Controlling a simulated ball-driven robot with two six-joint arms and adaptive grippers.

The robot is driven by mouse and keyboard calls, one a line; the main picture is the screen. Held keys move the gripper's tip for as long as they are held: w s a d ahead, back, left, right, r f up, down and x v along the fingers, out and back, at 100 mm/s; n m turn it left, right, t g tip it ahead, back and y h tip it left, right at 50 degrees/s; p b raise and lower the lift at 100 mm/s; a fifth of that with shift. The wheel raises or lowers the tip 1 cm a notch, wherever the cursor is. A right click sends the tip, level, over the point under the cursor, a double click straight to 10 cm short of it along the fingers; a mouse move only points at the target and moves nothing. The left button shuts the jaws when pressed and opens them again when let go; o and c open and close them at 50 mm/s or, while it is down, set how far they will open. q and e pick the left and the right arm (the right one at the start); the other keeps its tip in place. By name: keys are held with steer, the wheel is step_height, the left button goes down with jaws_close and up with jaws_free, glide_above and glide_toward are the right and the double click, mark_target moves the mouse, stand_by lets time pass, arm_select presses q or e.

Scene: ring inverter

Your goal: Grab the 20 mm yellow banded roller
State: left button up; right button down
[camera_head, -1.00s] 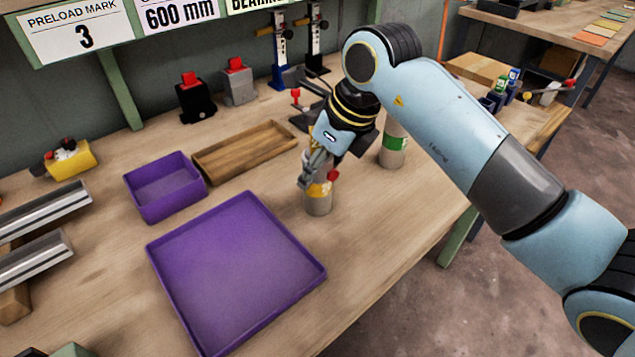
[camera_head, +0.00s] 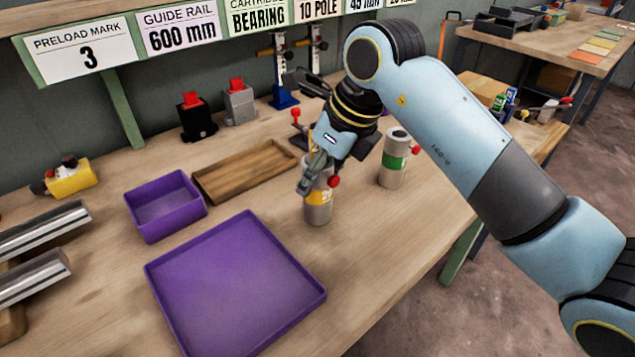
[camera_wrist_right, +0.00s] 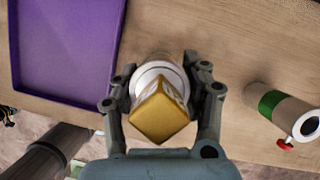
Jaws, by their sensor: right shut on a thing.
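The yellow banded roller (camera_head: 318,210) is a grey cylinder standing upright on the bench, with a yellow band, a number on it, and a red knob at its side. My right gripper (camera_head: 316,176) comes down from above and is shut on its upper part. In the right wrist view my right gripper (camera_wrist_right: 163,85) has a finger on each side of the roller (camera_wrist_right: 156,67), with a gold, block-like piece in front that hides part of it. The roller's base appears to touch the bench. My left gripper is not in view.
A green banded roller (camera_head: 394,160) stands close to the right. A large purple tray (camera_head: 235,285), a small purple bin (camera_head: 165,205) and a wooden tray (camera_head: 245,170) lie to the left. Steel rails (camera_head: 40,275) are at the far left. Bare bench lies in front of the roller.

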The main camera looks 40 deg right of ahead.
steer(key=s+d+r+p, duration=0.1)
steer(key=s+d+r, duration=0.5)
steer(key=d+r, duration=0.2)
steer(key=shift+s+d+r, duration=0.15)
steer(key=shift+s+d, duration=0.2)
steer(key=shift+d, duration=0.25)
